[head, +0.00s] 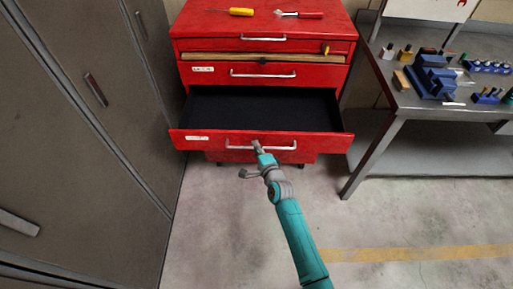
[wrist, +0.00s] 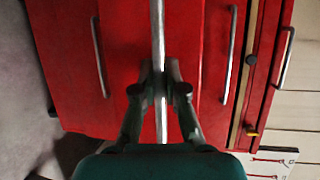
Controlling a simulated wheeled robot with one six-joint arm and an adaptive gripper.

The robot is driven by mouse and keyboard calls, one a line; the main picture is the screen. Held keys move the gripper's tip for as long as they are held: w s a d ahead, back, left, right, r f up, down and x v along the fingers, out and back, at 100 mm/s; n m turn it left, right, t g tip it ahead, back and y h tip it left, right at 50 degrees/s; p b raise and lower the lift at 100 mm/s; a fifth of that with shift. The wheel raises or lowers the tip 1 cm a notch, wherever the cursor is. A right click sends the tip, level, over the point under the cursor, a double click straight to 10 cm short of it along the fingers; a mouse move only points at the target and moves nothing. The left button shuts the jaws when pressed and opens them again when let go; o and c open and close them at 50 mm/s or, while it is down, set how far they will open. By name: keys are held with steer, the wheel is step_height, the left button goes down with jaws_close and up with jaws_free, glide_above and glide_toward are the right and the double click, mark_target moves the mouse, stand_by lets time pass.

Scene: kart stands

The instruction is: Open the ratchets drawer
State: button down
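The red tool cabinet (head: 190,60) stands ahead of me. One lower drawer (head: 225,142) is pulled well out; its dark, empty-looking inside shows. It has a white label (head: 197,138) at its front left, too small to read. My gripper (head: 257,145) is at this drawer's handle (head: 285,148). In the wrist view the two fingers of my gripper (wrist: 160,80) lie close on both sides of the handle bar (wrist: 158,30) and look shut on it. The drawer above, with its own handle (head: 262,75), is closed.
A yellow screwdriver (head: 241,12) and a red-handled tool (head: 298,14) lie on the cabinet top. A grey locker (head: 80,120) stands close on the left. A metal workbench (head: 392,98) with a blue vise (head: 432,77) is at the right. The floor in front is clear.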

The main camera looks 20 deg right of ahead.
steer(key=c, duration=1.2)
jaws_free()
steer(key=s+d+r, duration=0.1)
steer(key=s+r, duration=0.1)
steer(key=s, duration=0.9)
steer(key=shift+s, duration=0.4)
steer(key=s+n+h, duration=0.1)
steer(key=s+n, duration=0.7)
steer(key=s, duration=1.7)
steer(key=s+r+n+g, duration=0.1)
steer(key=s+r+n, duration=0.8)
steer(key=s+r, duration=0.4)
steer(key=s, duration=0.4)
steer(key=shift+s+d+n, duration=0.25)
steer(key=shift+n, duration=0.15)
